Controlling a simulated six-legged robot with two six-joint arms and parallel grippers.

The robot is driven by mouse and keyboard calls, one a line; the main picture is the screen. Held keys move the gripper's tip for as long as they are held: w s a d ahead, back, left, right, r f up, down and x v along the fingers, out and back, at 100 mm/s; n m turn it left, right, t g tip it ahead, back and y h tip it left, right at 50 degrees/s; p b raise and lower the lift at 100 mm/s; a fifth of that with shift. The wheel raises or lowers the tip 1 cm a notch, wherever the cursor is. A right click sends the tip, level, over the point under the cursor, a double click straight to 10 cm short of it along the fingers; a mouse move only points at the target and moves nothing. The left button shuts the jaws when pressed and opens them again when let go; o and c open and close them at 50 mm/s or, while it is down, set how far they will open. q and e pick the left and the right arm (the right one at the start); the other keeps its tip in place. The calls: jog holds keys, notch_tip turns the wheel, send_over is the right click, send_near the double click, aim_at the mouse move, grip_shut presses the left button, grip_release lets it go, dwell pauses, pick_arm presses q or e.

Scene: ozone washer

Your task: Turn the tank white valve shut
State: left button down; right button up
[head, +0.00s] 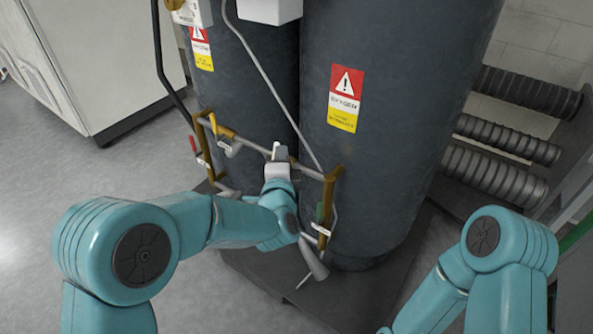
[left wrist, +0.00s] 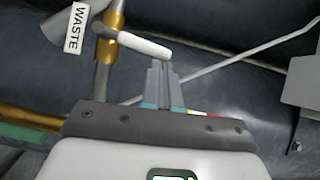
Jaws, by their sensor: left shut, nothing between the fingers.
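The white valve handle (left wrist: 144,44) is a short rod on a brass fitting (left wrist: 106,50) in the left wrist view, lying slantwise across a grey pipe. A "WASTE" tag (left wrist: 75,28) hangs to its left. My left gripper (left wrist: 160,66) is shut and empty, its fingertips close to the handle's right end; I cannot tell whether they touch it. In the head view my left gripper (head: 280,152) is at the pipework in front of the dark tanks (head: 385,110). A pale handle (head: 234,149) shows there to its left. My right gripper is out of view.
A red handle (head: 192,144) and a green handle (head: 320,211) sit on the brass pipework. A thin grey hose (head: 262,72) runs down between the tanks. Ribbed cylinders (head: 508,138) lie at the right. Grey floor (head: 130,172) is open at the left.

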pick_arm(q)
jog(key=shift+w+a+r+n+g+p, duration=0.35)
jog(key=shift+a+n+g+p, duration=0.15)
jog(key=shift+n+p, duration=0.35)
dwell(0.3)
